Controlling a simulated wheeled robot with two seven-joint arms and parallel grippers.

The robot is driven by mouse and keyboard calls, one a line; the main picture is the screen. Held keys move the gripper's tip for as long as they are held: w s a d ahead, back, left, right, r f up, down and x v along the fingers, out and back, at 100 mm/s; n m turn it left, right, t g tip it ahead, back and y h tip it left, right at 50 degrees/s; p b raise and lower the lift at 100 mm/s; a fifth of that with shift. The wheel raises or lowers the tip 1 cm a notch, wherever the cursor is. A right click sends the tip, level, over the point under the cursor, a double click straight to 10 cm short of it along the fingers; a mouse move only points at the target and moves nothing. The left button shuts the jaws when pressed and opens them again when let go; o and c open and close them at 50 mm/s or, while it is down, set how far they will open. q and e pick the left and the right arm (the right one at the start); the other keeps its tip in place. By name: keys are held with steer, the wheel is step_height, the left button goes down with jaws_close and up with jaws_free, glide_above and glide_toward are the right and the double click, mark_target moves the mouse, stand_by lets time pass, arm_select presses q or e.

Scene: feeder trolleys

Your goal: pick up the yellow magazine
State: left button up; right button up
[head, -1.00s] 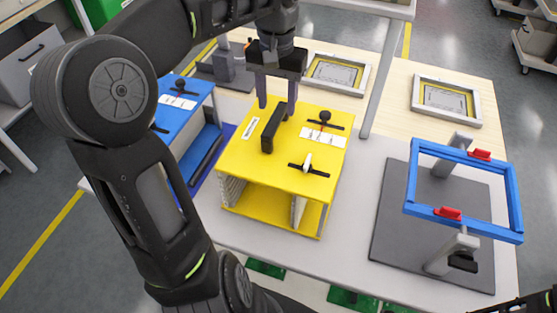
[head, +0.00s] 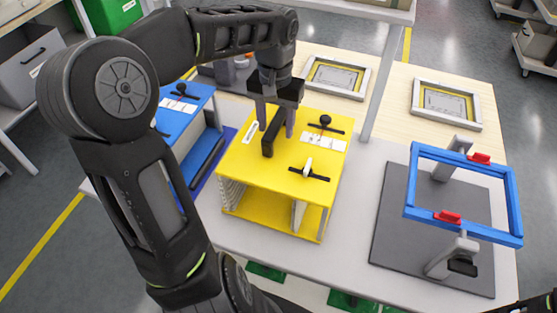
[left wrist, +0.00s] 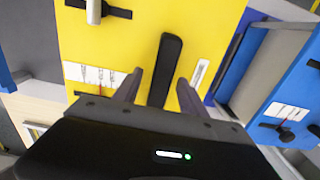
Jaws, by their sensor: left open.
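The yellow magazine (head: 250,168) stands upright on the light table, its open slotted side facing me. On its top are a black bar handle (head: 273,135), two small knobs on black strips, and white labels. My left gripper (head: 275,128) is just above the top, open, with one finger on each side of the handle. In the left wrist view, the handle (left wrist: 171,70) lies between the fingers (left wrist: 160,88); I cannot tell whether they touch it. The yellow top (left wrist: 210,40) fills the middle of that view. My right gripper does not show.
A blue magazine (head: 185,100) stands close on the left of the yellow one. On the right, a blue frame (head: 412,175) with red clips sits on stands over a grey plate (head: 390,225). Two framed trays (head: 447,124) lie behind, and a grey post (head: 380,85) rises at the back.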

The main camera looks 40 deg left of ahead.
arm_select(q)
steer(key=shift+c, duration=0.4)
jaws_close()
stand_by(0.4)
stand_by(0.8)
steer(key=shift+w+r, duration=0.1)
steer(key=shift+r, duration=0.05)
